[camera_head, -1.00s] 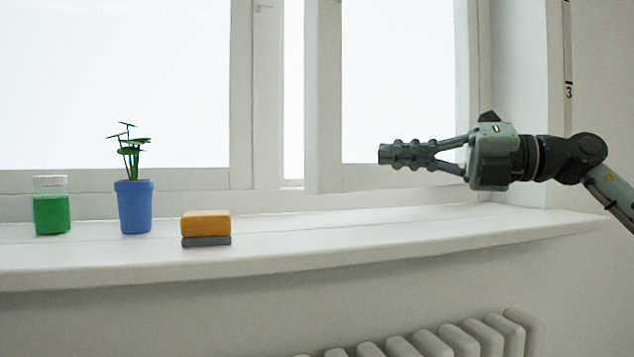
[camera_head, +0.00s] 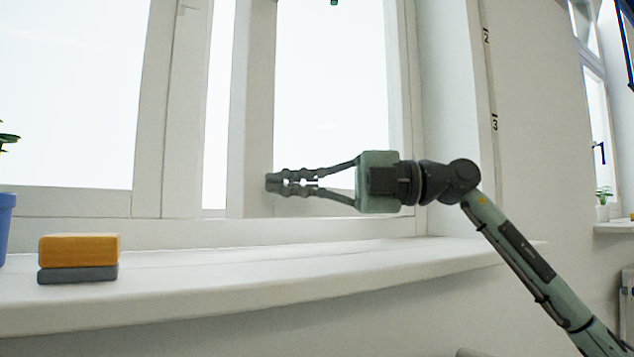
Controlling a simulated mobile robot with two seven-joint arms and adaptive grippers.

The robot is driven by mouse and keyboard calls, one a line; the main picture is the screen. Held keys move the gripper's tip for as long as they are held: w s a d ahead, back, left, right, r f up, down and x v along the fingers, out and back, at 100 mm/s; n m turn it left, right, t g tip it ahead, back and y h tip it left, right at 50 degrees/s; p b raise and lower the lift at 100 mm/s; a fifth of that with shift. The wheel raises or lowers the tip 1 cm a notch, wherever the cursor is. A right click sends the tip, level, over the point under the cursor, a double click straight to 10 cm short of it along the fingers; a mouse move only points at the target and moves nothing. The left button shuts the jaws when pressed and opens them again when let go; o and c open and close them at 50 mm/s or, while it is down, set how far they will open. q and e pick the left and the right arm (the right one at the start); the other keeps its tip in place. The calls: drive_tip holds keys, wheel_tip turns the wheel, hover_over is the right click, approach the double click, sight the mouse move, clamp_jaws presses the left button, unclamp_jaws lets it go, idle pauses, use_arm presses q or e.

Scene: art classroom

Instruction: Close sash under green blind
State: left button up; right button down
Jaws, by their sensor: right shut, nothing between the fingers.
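The window sash (camera_head: 252,110) stands ajar, its left edge swung inward, with a bright gap between it and the fixed post (camera_head: 184,110). A small dark green piece (camera_head: 333,2) shows at the top edge in front of its pane; I cannot tell whether it belongs to a blind. No blind shows otherwise. My right gripper (camera_head: 270,183) is shut and empty, its fingers pointing left. Its tips overlap the right side of the sash's left upright, low down; I cannot tell whether they touch. My left gripper is not in view.
On the sill (camera_head: 300,272) stand an orange and grey block (camera_head: 78,258) and a blue pot (camera_head: 5,225), cut off at the left. The sill below my gripper is clear. A wall with dark marks (camera_head: 494,122) and another window (camera_head: 597,120) are at the right.

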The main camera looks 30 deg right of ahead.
sight(252, 185)
drive_tip(key=w+a, duration=0.1)
drive_tip(key=w, duration=0.1)
drive_tip(key=w+a, duration=0.2)
drive_tip(key=shift+w, duration=0.15)
drive_tip(key=shift+w+a, duration=0.1)
drive_tip(key=shift+w, duration=0.35)
